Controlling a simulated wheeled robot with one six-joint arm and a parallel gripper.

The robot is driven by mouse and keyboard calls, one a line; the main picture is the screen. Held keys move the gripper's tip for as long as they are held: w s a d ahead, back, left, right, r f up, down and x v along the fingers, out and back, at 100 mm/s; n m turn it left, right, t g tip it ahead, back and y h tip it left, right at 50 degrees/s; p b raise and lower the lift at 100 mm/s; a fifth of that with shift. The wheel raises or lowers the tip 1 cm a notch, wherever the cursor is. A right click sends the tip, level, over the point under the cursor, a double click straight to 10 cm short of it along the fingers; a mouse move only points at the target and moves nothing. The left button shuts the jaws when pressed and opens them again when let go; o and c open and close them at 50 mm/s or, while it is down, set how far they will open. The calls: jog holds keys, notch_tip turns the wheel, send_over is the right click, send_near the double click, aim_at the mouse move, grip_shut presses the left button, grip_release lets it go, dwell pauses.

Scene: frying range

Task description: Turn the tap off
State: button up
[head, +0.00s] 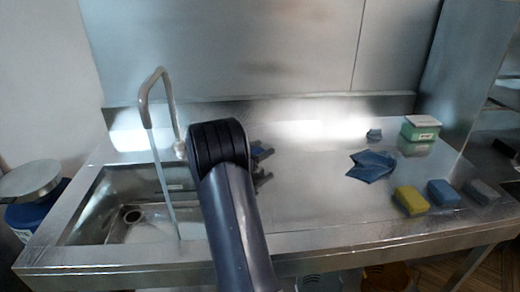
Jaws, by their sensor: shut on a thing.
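The tap (168,100) has a tall curved spout at the back of the sink (82,215). A thin stream of water (160,185) runs from its spout down into the basin. A pale part at the tap's base (180,150) shows just left of my arm. My gripper (262,166) is mostly hidden behind my own dark arm; only dark parts and a bit of blue show to the right of it. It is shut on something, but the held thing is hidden. I cannot see the tap's handle clearly or whether the gripper touches it.
A crumpled blue cloth (372,166) lies on the steel counter to the right. Yellow (411,200), blue (443,193) and grey (481,191) sponges line the front right. A green-and-white box (421,129) stands behind. A blue bin with a grey lid (30,180) stands left.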

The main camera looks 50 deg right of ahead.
jog(key=m+g, duration=0.1)
jog(key=g, duration=0.1)
jog(key=m+g+y+p, duration=0.1)
jog(key=g, duration=0.1)
jog(key=m+g, duration=0.2)
jog(key=shift+s+y, duration=0.25)
jog(key=shift+y, duration=0.05)
jog(key=shift+s+a+m+g+y+p, duration=0.15)
jog(key=shift+m+g+y+p, duration=0.25)
jog(key=shift+m+g+y, duration=0.45)
jog(key=shift+s+a+m+g+y+p, duration=0.1)
jog(key=shift+m+g+y+p, duration=0.45)
jog(key=shift+g, duration=0.6)
jog(key=o, duration=1)
jog(key=b+v, duration=0.1)
jog(key=v, duration=0.9)
jog(key=shift+w+a, duration=0.25)
jog(key=shift+w, duration=0.05)
